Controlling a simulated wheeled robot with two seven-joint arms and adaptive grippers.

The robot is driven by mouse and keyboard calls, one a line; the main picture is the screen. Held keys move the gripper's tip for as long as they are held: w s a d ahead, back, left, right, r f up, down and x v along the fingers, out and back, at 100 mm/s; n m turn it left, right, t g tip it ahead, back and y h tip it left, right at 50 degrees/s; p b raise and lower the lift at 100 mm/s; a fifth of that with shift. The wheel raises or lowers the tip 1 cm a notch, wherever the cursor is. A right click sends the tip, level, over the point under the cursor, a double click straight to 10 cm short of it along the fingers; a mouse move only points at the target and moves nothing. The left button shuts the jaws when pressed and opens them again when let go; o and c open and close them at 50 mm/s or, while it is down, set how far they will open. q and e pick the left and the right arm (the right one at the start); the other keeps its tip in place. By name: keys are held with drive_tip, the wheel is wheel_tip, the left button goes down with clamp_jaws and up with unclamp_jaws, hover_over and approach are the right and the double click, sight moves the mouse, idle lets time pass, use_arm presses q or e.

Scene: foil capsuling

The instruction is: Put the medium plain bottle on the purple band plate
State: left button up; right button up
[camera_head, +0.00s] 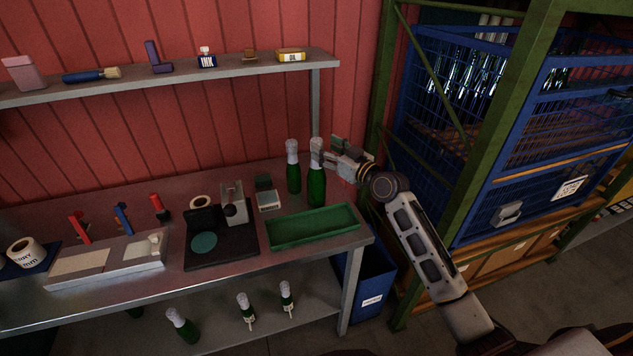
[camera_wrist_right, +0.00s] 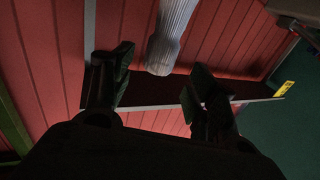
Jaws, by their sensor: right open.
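Two green bottles without visible labels and with silver-foiled necks stand upright at the back right of the workbench, one at the left (camera_head: 293,178) and one at the right (camera_head: 317,190). I cannot tell which is the medium one. My right gripper (camera_head: 327,150) is open beside the right bottle's foiled neck. In the right wrist view, a silver foil neck (camera_wrist_right: 172,35) shows beyond and between the open fingertips (camera_wrist_right: 157,82); contact is not visible. I cannot make out a purple band plate. My left gripper is not in view.
A green tray (camera_head: 313,222) lies in front of the bottles. A black stand with a grey device (camera_head: 233,207) is left of it. Several bottles, one plain (camera_head: 182,326), are on the lower shelf. A green rack post (camera_head: 480,150) and blue cage (camera_head: 550,140) stand right.

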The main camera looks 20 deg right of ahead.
sight(321, 143)
idle(0.4)
drive_tip(key=shift+r+p+x, duration=0.2)
drive_tip(key=shift+p+x, duration=0.45)
drive_tip(key=shift+x, duration=1.95)
drive_tip(key=shift+w+d+f, duration=0.1)
clamp_jaws()
